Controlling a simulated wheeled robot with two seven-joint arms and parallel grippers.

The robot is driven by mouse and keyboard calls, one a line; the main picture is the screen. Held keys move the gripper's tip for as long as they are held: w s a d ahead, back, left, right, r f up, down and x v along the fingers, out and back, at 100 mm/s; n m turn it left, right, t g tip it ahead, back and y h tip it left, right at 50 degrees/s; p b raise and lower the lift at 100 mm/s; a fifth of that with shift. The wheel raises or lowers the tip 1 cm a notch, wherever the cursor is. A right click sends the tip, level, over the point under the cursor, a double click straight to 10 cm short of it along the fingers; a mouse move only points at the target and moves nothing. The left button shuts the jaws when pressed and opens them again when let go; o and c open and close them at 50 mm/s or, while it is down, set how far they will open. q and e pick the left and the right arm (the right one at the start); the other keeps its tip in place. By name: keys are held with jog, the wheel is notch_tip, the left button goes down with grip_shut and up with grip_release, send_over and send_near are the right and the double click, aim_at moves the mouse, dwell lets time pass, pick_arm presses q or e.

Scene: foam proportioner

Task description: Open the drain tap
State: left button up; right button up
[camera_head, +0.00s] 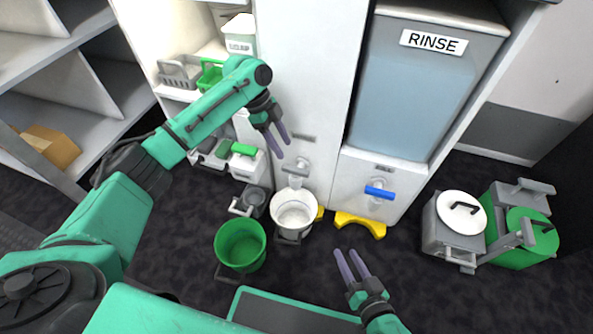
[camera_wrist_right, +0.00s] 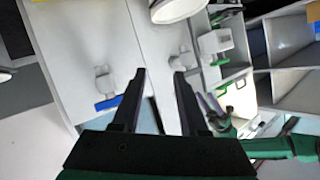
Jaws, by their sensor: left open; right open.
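Two taps show low on the white cabinet fronts. A grey tap (camera_head: 296,174) sits above a white bucket (camera_head: 294,213), and a tap with a blue lever (camera_head: 380,193) sits under the RINSE tank. I cannot read which is the drain tap. In the right wrist view the blue lever (camera_wrist_right: 108,103) is left of the fingers and the grey tap (camera_wrist_right: 183,58) is beyond them. My left gripper (camera_head: 279,144) is open and empty, above the grey tap. My right gripper (camera_head: 345,253) is open and empty, apart from both taps, below the blue lever in the head view.
A green bucket (camera_head: 240,246) stands on the dark floor left of the white bucket. A yellow stand (camera_head: 361,225) lies under the blue lever. A shelf unit (camera_head: 75,90) fills the left.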

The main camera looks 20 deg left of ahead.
aim_at(295, 169)
pick_arm(q)
jog(key=x, duration=0.3)
jog(key=shift+f+b, duration=0.1)
jog(key=shift+b, duration=0.3)
jog(key=b+x, duration=0.1)
jog(key=x, duration=0.2)
jog(key=b+x, duration=0.1)
jog(key=x, duration=0.1)
jog(key=shift+d+f, duration=0.2)
jog(key=shift+f, duration=0.15)
pick_arm(e)
jog(key=w+d+r+t+y, duration=0.1)
jog(key=w+r+t, duration=0.4)
jog(key=r, duration=0.8)
jog(key=w+d+r+n+t+y, duration=0.1)
jog(key=w+r+t, duration=0.4)
jog(key=r, duration=0.9)
jog(key=w, duration=0.2)
jog(key=shift+w+d, duration=0.15)
jog(key=shift+w, duration=0.25)
pick_arm(q)
jog(key=shift+c, duration=0.3)
grip_shut()
